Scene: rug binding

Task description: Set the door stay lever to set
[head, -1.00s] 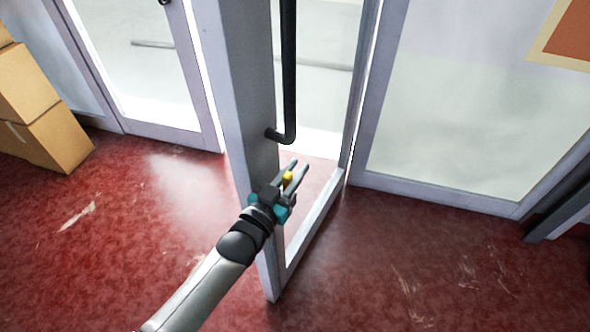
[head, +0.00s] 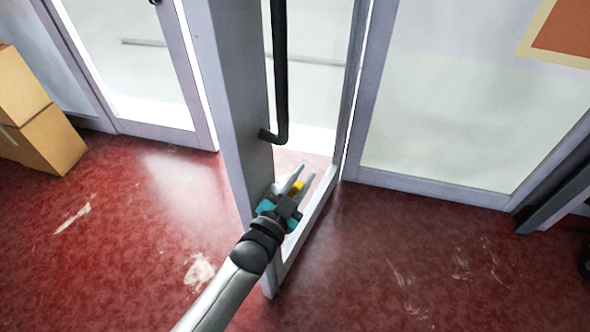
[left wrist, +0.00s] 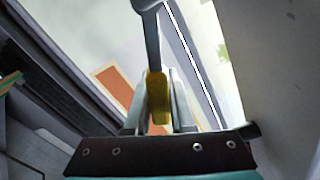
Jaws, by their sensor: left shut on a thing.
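The door stay lever shows in the left wrist view as a grey arm with a yellow grip (left wrist: 157,92). The yellow grip also shows in the head view (head: 297,186), low on the open glass door (head: 235,120). My left gripper (head: 300,180) is at the door's lower part and is shut on the yellow grip. In the left wrist view its fingers (left wrist: 160,105) lie on either side of the grip. The lever's pivot and any set marking cannot be made out. My right gripper is not in view.
A black pull handle (head: 280,70) runs down the door above my left gripper. Cardboard boxes (head: 45,140) stand at the left. A fixed glass panel (head: 460,110) is at the right. The red floor (head: 130,240) is open on both sides of the door.

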